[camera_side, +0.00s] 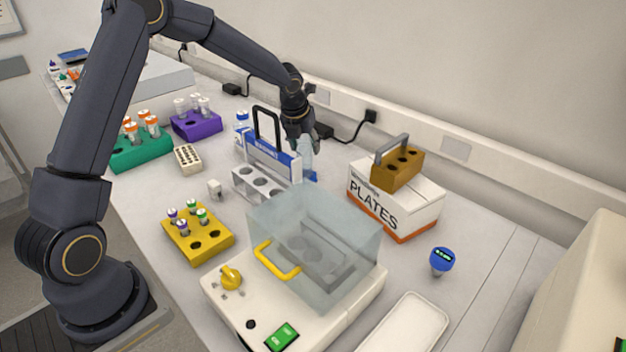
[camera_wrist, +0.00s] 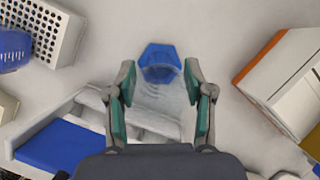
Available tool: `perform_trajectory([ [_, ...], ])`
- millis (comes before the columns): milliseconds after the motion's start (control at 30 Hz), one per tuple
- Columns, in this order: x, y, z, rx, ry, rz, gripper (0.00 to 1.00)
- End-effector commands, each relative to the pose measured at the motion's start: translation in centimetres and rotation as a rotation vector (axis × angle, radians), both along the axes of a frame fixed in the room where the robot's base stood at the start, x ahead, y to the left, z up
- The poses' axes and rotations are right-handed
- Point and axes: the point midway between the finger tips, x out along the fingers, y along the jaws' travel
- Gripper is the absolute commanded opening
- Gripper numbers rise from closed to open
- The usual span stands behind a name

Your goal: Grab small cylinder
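The small cylinder (camera_side: 306,158) is clear, with a blue foot, and stands upright on the bench. In the wrist view its blue six-sided foot (camera_wrist: 160,57) shows beyond my fingertips, and its clear body runs down between the fingers. My gripper (camera_side: 301,138) points down at the cylinder's upper part. In the wrist view my gripper (camera_wrist: 160,80) is open, with one green-padded finger on each side of the cylinder. Whether either pad touches it is hard to tell through the clear body.
A blue-and-white box with a black handle (camera_side: 270,158) stands close on the left. The PLATES box (camera_side: 386,215) with a brown rack (camera_side: 397,172) on it is on the right. A clear-lidded machine (camera_side: 345,299) stands in front. A cable lies behind the gripper.

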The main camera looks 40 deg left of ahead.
Motion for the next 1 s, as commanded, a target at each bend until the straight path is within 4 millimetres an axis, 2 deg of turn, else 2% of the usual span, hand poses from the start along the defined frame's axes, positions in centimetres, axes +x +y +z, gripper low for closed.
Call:
perform_trajectory([
  [33,0.0,0.0,0.0,0.000,0.000,0.000,0.44],
  [400,0.0,0.0,0.0,0.000,0.000,0.000,0.06],
  [667,0.0,0.0,0.4,0.000,-0.001,0.001,0.06],
  [767,0.1,0.1,1.7,0.001,-0.005,0.002,0.06],
  [1000,0.1,0.1,6.8,0.001,-0.006,0.002,0.06],
])
